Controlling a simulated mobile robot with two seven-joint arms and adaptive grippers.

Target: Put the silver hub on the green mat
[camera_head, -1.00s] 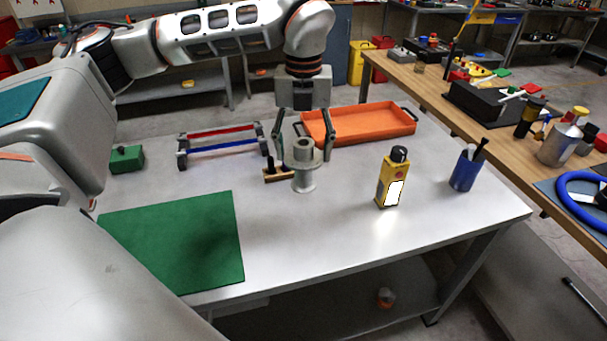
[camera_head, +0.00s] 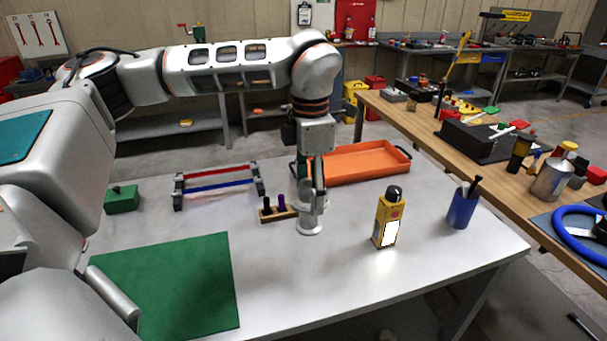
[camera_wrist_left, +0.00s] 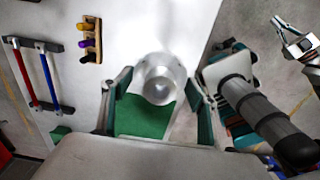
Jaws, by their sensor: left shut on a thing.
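The silver hub (camera_head: 309,228) stands upright on the light table, with its round flange at the bottom. My left gripper (camera_head: 312,200) comes down over it from above and is shut on its upper part, which the fingers partly hide. In the left wrist view the hub (camera_wrist_left: 158,82) shows from above between the fingers. The green mat (camera_head: 165,285) lies flat on the table, left of the hub and nearer to me, with its top bare. Part of the mat (camera_wrist_left: 140,118) also shows in the wrist view. My right gripper (camera_wrist_left: 298,42) shows small there, its jaw opening unclear.
An orange tray (camera_head: 365,163) and a red-blue bar rack (camera_head: 218,182) are behind. Table between hub and mat is clear.

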